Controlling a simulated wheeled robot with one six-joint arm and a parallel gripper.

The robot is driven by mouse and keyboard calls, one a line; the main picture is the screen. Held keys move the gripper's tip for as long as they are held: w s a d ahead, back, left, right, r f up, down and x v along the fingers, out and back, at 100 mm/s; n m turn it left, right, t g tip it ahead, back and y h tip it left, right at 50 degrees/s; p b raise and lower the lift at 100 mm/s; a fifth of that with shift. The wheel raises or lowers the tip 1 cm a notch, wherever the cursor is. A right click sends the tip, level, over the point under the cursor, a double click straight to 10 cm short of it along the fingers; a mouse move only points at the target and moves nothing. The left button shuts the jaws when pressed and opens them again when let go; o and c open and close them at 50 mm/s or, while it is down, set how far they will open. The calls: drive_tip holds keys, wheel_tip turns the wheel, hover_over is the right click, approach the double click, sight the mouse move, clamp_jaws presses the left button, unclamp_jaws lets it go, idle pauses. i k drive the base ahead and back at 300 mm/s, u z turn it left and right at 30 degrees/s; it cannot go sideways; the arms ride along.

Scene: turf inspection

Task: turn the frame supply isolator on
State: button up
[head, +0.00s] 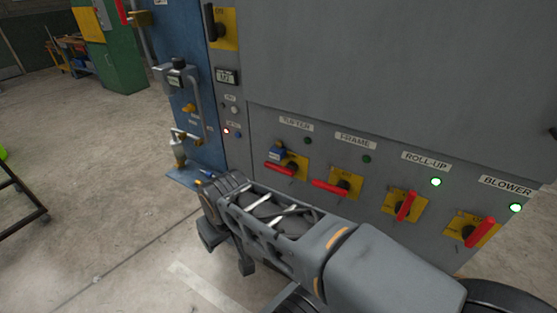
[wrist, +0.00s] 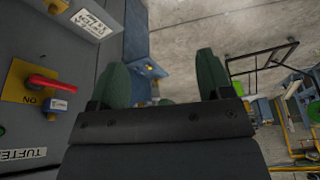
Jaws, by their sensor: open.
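The frame supply isolator (head: 345,184) is a yellow plate with a red handle (head: 330,187) lying about horizontal, under the FRAME label (head: 355,140) in the head view. The lamp (head: 366,159) above it is dark. My gripper (wrist: 162,62) is open and empty in the wrist view, its two green fingers apart. It points past the panel's face, away from the frame isolator. In the head view my arm crosses in front of the lower panel, and the fingers cannot be made out clearly. The frame isolator is not visible in the wrist view.
The TUFTER isolator (head: 293,165), left of it, carries a blue lock or tag (head: 277,152); it also shows in the wrist view (wrist: 30,90). ROLL-UP (head: 402,205) and BLOWER (head: 470,229) handles stand steeply, lamps lit green. A blue panel with pipework (head: 185,110) stands left. Floor at left is open.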

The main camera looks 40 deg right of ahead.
sight(342, 189)
drive_tip(key=z, duration=3)
drive_tip(key=k, duration=1.1)
drive_tip(key=u, duration=1.4)
drive_tip(key=i, duration=0.5)
drive_tip(key=u, duration=0.05)
